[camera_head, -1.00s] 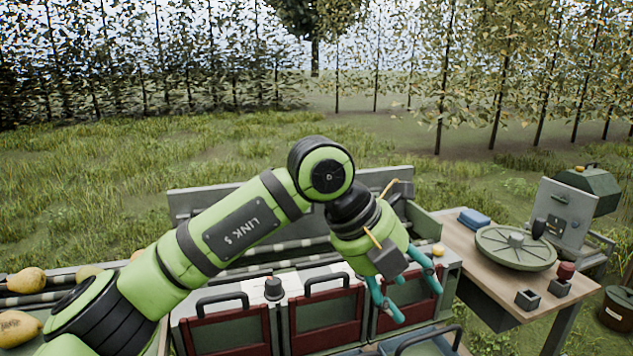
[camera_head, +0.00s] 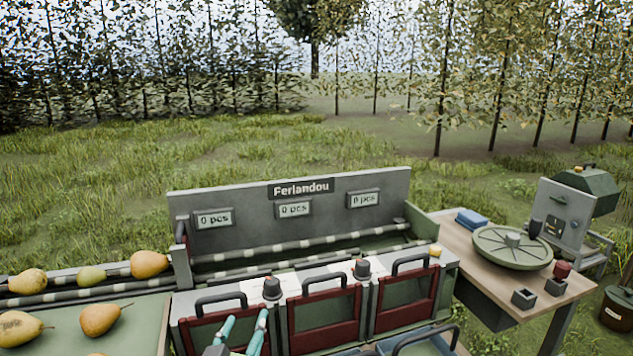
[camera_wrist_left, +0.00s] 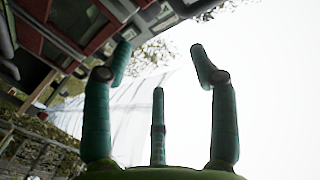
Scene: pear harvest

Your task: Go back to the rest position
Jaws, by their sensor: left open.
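My left gripper (camera_head: 246,325) shows at the bottom of the head view, with teal fingers pointing up in front of the leftmost red-framed bin front (camera_head: 205,335). In the left wrist view its fingers (camera_wrist_left: 158,62) are spread apart with nothing between them. The rest of the left arm is almost wholly out of the head view. My right gripper is not in view.
Several pears (camera_head: 149,264) lie on the conveyor and tray at the left. The grey sorting machine (camera_head: 235,185) has three displays reading 0 pcs. A wooden table (camera_head: 460,240) with a round green disc (camera_head: 512,247) stands at the right. Grass lies behind.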

